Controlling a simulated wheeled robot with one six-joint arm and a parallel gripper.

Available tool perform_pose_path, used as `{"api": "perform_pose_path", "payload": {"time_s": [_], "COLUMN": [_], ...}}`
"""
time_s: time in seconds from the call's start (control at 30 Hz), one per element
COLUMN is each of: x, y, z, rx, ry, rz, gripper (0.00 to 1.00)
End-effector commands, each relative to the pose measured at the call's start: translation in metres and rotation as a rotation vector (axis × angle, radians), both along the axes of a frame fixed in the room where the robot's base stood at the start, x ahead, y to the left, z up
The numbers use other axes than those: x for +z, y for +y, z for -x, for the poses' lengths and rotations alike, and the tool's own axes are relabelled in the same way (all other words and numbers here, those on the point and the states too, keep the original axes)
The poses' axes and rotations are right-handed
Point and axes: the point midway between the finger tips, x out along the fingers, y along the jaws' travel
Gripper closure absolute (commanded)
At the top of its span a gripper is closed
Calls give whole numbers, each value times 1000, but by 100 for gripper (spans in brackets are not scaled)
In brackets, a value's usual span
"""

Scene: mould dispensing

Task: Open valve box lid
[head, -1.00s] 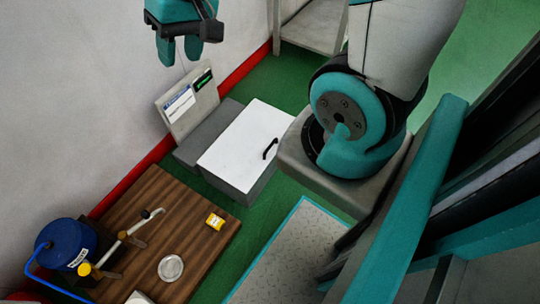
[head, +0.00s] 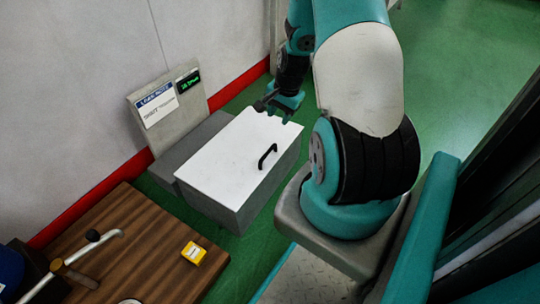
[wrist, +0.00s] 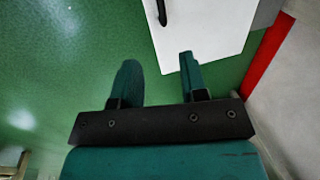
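The valve box (head: 229,216) is a grey box on the green floor with a flat white lid (head: 225,160). The lid lies shut and has a black handle (head: 267,156) near its right edge. In the wrist view the white lid (wrist: 205,30) is at the top, with part of the handle (wrist: 162,12) at the upper edge. My gripper (head: 280,104) is at the lid's far right corner in the head view. In the wrist view its two fingers (wrist: 157,75) are spread apart with nothing between them. The handle is beyond the fingertips, apart from them.
A grey panel (head: 140,103) with a label and a green display (head: 187,83) stands behind the box by the wall. A brown wooden table (head: 150,250) with a yellow box (head: 194,252) and a pipe is at lower left. Green floor (head: 250,240) lies beside the box.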

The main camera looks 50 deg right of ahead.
Motion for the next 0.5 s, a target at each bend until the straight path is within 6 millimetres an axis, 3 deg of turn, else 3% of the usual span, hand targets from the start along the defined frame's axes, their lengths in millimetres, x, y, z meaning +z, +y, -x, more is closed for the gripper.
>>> {"api": "perform_pose_path", "payload": {"time_s": [0.5], "x": [-114], "y": [3], "z": [-22], "rx": [5], "ry": [2], "rz": [-2], "gripper": [60]}}
